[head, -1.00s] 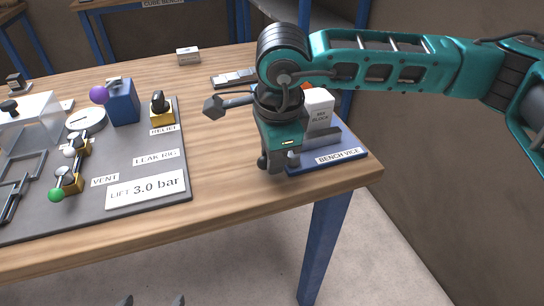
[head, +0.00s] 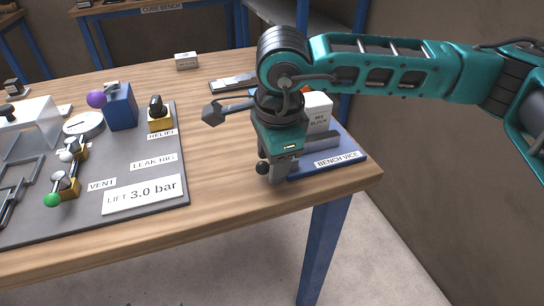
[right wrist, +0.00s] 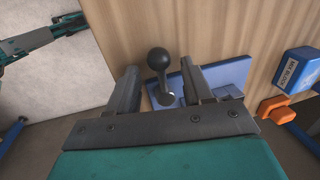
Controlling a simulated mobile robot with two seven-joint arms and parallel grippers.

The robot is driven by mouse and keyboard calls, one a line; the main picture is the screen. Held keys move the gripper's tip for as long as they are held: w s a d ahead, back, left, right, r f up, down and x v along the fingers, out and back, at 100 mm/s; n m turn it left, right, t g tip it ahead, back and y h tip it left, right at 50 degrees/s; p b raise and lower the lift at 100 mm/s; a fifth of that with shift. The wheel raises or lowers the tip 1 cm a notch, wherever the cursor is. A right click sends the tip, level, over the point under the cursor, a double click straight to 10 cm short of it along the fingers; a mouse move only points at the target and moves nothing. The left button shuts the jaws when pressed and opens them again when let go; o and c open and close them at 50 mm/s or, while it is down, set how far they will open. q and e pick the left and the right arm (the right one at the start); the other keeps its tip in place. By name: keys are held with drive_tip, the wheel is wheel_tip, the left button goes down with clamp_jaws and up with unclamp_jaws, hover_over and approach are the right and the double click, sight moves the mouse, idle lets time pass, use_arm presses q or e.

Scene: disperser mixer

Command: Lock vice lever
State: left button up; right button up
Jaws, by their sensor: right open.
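The vice lever, a dark stem with a black ball knob (right wrist: 158,58), stands up between the fingers of my right gripper (right wrist: 160,75) in the right wrist view. The fingers are open, one on each side, with visible gaps to the knob. In the head view the knob (head: 262,168) shows just left of my right gripper (head: 279,170), which points down at the table's front right. The bench vice has a blue base (head: 340,151) labelled BENCH VICE; my right gripper and wrist hide much of it. My left gripper is not seen.
The leak rig board (head: 150,207) with valves fills the left of the table. Bare wood lies between board and vice. The table's front edge is close to my gripper.

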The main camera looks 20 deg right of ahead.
drive_tip(key=shift+r, duration=0.1)
wheel_tip(320, 180, up, 12)
drive_tip(key=s+p, duration=0.1)
drive_tip(key=s, duration=0.1)
drive_tip(key=shift+s+r, duration=0.25)
idle(0.4)
